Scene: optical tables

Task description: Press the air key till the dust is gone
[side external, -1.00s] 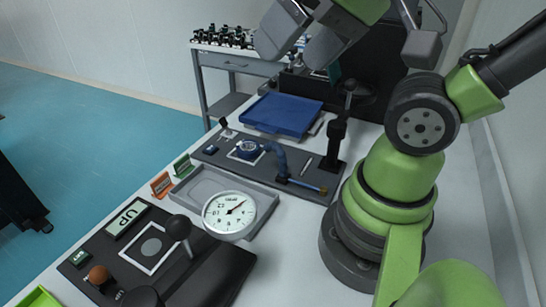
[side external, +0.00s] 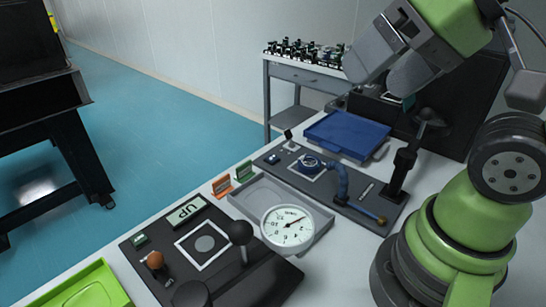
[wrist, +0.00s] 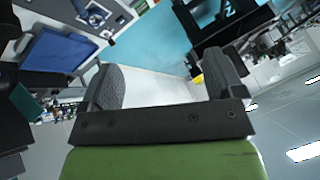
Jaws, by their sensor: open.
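I cannot tell for certain which part is the air key, and any dust is too small to make out. My gripper (side external: 390,68) is open and empty, high above the back of the bench and far from the board. In the wrist view my gripper (wrist: 163,80) has its fingers wide apart with nothing between them.
A blue tray (side external: 347,135) lies behind the board, and a black upright stand (side external: 403,170) rises at its right. A grey tray (side external: 257,204), a dial gauge (side external: 288,227) and a nearer dark board (side external: 160,263) with knobs fill the front. A green tray (side external: 85,290) sits front left.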

